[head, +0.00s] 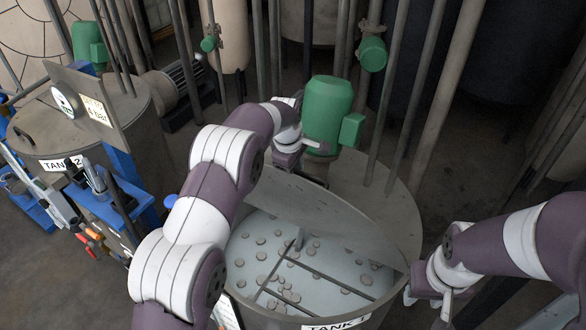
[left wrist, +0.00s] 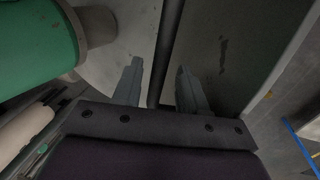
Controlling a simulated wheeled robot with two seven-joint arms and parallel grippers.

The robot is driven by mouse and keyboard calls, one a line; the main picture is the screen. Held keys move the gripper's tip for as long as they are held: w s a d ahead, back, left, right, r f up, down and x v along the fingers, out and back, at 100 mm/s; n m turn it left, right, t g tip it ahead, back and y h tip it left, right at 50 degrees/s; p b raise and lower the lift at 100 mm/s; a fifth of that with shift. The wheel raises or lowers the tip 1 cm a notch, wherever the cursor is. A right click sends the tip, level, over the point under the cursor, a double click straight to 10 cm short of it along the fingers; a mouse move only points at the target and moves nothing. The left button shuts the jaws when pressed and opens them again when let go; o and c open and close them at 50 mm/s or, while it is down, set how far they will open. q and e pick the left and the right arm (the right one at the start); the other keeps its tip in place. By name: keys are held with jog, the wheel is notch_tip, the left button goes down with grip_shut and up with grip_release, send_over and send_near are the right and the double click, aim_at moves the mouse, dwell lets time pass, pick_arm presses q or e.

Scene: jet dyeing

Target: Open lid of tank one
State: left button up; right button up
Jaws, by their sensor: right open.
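Tank one (head: 400,225) is the round grey vessel at lower centre in the head view, with a "TANK 1" label (head: 335,323) on its front. Its grey lid (head: 318,212) stands tilted up at the back of the opening, which shows a pale interior with several grey discs. My left gripper (head: 308,150) is behind the lid, beside the green motor. In the left wrist view its fingers (left wrist: 159,72) are apart, with a dark strip between them; contact cannot be told.
The green motor (head: 328,112) stands on tank one's top, close to my left gripper. Several vertical pipes (head: 418,85) rise behind it. Tank two (head: 40,125) and a blue tool rack (head: 115,205) are at the left. Bare floor (head: 460,165) shows at the right.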

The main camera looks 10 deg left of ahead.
pick_arm(q)
jog(key=shift+r, duration=0.35)
jog(key=shift+a+r+b, duration=0.1)
jog(key=shift+r+b, duration=0.35)
jog(key=shift+r, duration=0.45)
notch_tip(320, 180, up, 10)
jog(key=s+p, duration=0.2)
jog(key=p, duration=0.4)
jog(key=shift+s+a+p, duration=0.2)
jog(key=shift+a+p, duration=0.1)
jog(key=shift+w, duration=0.1)
